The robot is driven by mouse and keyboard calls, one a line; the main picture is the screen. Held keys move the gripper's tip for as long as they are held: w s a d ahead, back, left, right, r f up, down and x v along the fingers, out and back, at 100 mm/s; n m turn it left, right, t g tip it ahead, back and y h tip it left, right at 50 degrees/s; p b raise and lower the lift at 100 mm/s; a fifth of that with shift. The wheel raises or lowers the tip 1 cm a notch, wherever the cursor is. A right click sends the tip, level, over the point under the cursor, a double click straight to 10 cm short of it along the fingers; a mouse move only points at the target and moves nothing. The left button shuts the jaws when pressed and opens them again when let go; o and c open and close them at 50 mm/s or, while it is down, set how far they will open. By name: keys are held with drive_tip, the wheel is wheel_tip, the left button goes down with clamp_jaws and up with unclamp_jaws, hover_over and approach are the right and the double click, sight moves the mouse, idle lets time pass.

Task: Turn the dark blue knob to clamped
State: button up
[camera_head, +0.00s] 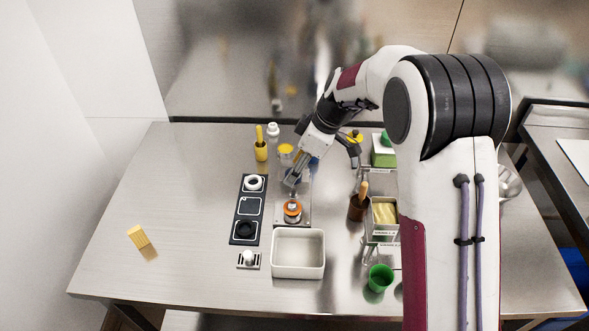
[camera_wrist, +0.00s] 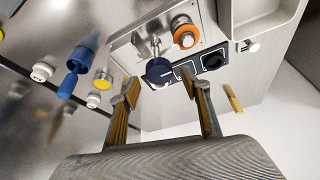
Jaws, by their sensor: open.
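The dark blue knob (camera_wrist: 159,71) shows in the wrist view on a metal plate (camera_wrist: 125,46), beside an orange-ringed fitting (camera_wrist: 185,33). My gripper (camera_wrist: 164,82) is open, with its two fingers apart on either side of the knob in the picture. I cannot tell how far the fingertips are from it. In the head view my gripper (camera_head: 291,183) is over the far end of the plate (camera_head: 306,213), behind the orange-ringed fitting (camera_head: 292,210). The knob is not clearly visible there. I cannot read its setting.
A black panel (camera_head: 236,214) with white and black rings lies left of the plate. A white bin (camera_head: 298,273) stands in front. A yellow cup (camera_head: 261,152) is behind, a rack (camera_head: 384,235) to the right. A yellow block (camera_head: 139,236) lies left; the table around it is clear.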

drive_tip(key=shift+v, duration=2.95)
drive_tip(key=shift+f, duration=0.1)
drive_tip(key=s+d+r+m+t+h, duration=0.1)
drive_tip(key=s+d+r+m, duration=0.3)
drive_tip(key=s, duration=0.7)
drive_tip(key=s+d+r+m+t+h, duration=0.1)
drive_tip(key=s+d+r+m, duration=0.3)
drive_tip(key=s, duration=0.7)
drive_tip(key=s+d+r+m+t+h, duration=0.2)
drive_tip(key=s+d+r+m, duration=0.2)
drive_tip(key=s+d+m, duration=0.3)
drive_tip(key=s+d, duration=0.2)
drive_tip(key=s, duration=0.3)
drive_tip(key=shift+d, duration=0.3)
drive_tip(key=shift+d, duration=0.1)
idle(0.7)
